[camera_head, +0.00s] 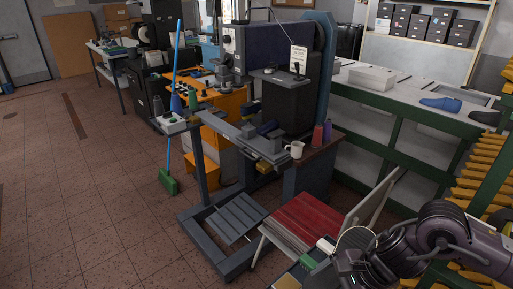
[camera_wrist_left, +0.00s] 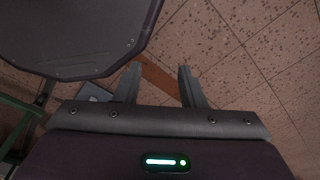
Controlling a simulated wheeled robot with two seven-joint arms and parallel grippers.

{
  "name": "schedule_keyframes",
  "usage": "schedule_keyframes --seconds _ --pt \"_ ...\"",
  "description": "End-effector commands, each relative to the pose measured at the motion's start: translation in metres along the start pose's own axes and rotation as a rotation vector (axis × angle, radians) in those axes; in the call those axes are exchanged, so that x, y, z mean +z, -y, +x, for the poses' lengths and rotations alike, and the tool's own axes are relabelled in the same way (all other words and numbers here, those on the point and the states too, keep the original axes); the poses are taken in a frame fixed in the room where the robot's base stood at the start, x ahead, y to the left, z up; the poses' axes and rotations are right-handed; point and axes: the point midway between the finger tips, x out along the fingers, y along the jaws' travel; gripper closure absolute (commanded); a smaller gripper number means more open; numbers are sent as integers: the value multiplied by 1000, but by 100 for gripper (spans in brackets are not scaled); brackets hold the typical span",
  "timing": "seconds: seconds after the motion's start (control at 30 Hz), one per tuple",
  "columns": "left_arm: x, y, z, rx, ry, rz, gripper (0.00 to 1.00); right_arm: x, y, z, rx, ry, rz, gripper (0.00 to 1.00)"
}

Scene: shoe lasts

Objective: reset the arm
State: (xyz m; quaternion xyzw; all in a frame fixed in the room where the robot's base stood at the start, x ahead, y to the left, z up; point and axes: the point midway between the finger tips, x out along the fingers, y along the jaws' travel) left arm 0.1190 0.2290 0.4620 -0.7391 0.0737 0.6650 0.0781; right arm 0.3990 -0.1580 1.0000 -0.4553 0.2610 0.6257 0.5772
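My left gripper (camera_wrist_left: 158,82) shows only in the left wrist view. Its two dark fingers stand apart with nothing between them, and tiled floor lies beyond. My right arm comes in at the lower right of the head view, dark and folded. Its far end is around a cluttered area with a round pale disc, and I cannot make out its fingers clearly. My left arm does not show in the head view.
A grey machine frame (camera_head: 245,215) stands in the middle, with a red slatted seat (camera_head: 308,220) beside it. A blue shoe last (camera_head: 440,104) lies on the long bench. Tiled floor (camera_head: 90,190) is clear at left.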

Motion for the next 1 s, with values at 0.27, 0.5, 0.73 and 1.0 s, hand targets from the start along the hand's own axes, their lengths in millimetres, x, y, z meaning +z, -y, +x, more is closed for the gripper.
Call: schedule_keyframes --seconds 0.27,0.5,0.73,1.0 --pt "16 -2 0 3 23 0 64 95 34 48 -217 231 545 5" --pt "14 -2 0 2 21 0 64 144 75 34 -360 654 1616 5" --pt "11 -2 0 2 16 0 64 74 62 15 -396 1016 2850 5" --pt "10 -2 0 2 14 0 64 -6 -20 21 309 -675 -2080 5"
